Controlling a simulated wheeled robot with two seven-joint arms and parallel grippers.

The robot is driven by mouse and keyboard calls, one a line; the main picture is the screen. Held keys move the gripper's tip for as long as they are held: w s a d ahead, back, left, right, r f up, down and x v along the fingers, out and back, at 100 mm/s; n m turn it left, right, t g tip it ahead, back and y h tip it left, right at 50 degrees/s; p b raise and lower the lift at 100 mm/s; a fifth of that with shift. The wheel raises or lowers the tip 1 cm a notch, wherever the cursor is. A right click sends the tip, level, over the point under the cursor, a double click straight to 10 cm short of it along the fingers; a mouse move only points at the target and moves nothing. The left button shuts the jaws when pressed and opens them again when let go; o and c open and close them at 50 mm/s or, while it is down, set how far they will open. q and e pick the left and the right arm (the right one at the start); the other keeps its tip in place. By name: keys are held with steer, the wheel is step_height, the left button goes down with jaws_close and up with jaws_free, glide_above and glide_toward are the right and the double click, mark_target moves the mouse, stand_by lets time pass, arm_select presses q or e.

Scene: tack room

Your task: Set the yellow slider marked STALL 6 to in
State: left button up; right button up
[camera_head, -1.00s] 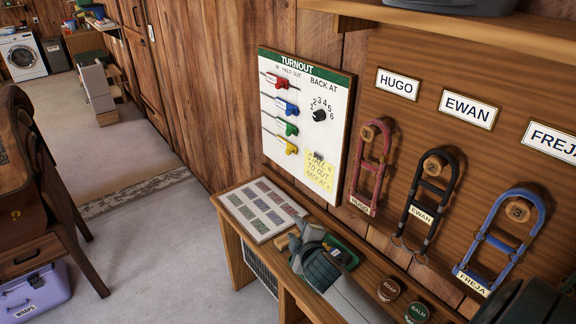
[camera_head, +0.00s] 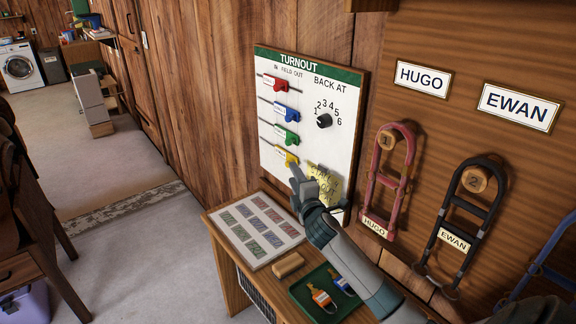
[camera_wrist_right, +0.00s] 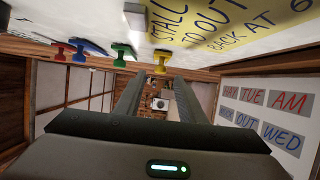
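The yellow slider (camera_head: 286,158) is the lowest of the sliders on the white TURNOUT board (camera_head: 337,150). Its label is too small to read, and I cannot tell its exact stop under IN, FIELD and OUT. My right gripper (camera_head: 297,178) is just below it in the head view, in front of the board. In the right wrist view the gripper's fingers (camera_wrist_right: 157,98) are apart with nothing between them. The yellow slider (camera_wrist_right: 162,61) is beyond the fingertips there, apart from them. My left gripper is not in view.
Green (camera_head: 287,137), blue (camera_head: 282,113) and red (camera_head: 277,85) sliders sit above. A yellow note (camera_head: 325,183), partly hidden by my gripper, reads TO OUT in the wrist view. A dial (camera_head: 324,121) is to the right. Below, a bench holds a chart (camera_head: 254,227) and green tray (camera_head: 318,294).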

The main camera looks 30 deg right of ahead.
steer(key=p, duration=0.2)
glide_toward(282, 157)
steer(key=shift+w+d+r, duration=0.25)
steer(key=shift+w+r, duration=0.05)
steer(key=shift+w, duration=0.4)
steer(key=shift+w+d+r, duration=0.25)
steer(key=shift+w+r, duration=0.1)
steer(key=shift+w, duration=0.35)
steer(key=shift+b, duration=0.3)
jaws_close()
